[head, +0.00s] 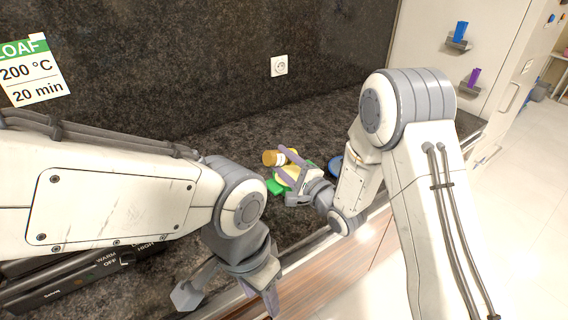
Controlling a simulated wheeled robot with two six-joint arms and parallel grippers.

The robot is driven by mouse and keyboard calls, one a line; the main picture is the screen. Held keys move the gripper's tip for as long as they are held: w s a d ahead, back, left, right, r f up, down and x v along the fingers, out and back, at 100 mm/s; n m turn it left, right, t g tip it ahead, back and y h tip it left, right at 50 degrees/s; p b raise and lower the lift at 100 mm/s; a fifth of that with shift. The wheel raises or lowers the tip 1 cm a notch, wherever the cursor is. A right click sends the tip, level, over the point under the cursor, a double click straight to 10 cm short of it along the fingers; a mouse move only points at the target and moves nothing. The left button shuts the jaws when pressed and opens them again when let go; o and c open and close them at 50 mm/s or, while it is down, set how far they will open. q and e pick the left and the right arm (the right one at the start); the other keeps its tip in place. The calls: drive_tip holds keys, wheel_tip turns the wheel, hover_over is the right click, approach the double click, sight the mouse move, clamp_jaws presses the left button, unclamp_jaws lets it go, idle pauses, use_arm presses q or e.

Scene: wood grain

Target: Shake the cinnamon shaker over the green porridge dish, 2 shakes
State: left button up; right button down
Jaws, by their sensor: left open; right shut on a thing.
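The cinnamon shaker (271,158), a small orange-yellow cylinder, is held lying nearly on its side above the counter. My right gripper (286,160) is shut on it. The green porridge dish (276,188) is below the shaker and partly hidden by my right gripper; a pale yellow patch shows between the fingers. I cannot tell the exact height of the shaker over the dish. My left gripper (228,292) is open and empty, low at the counter's front edge, apart from the dish.
A blue dish (335,166) is partly hidden behind my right arm. A black appliance with a dial panel (105,270) is at the lower left. A wall socket (279,66) and a paper note (33,72) are on the dark back wall. The counter left of the dish looks clear.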

drive_tip(key=shift+r+p, duration=2)
drive_tip(key=shift+r, duration=0.6)
drive_tip(key=shift+f, duration=0.1)
wheel_tip(320, 180, down, 5)
drive_tip(key=b, duration=0.4)
drive_tip(key=shift+f+b, duration=0.2)
drive_tip(key=shift+b, duration=0.2)
drive_tip(key=shift+r, duration=0.25)
drive_tip(key=shift+r+p, duration=2.2)
drive_tip(key=shift+r, duration=0.35)
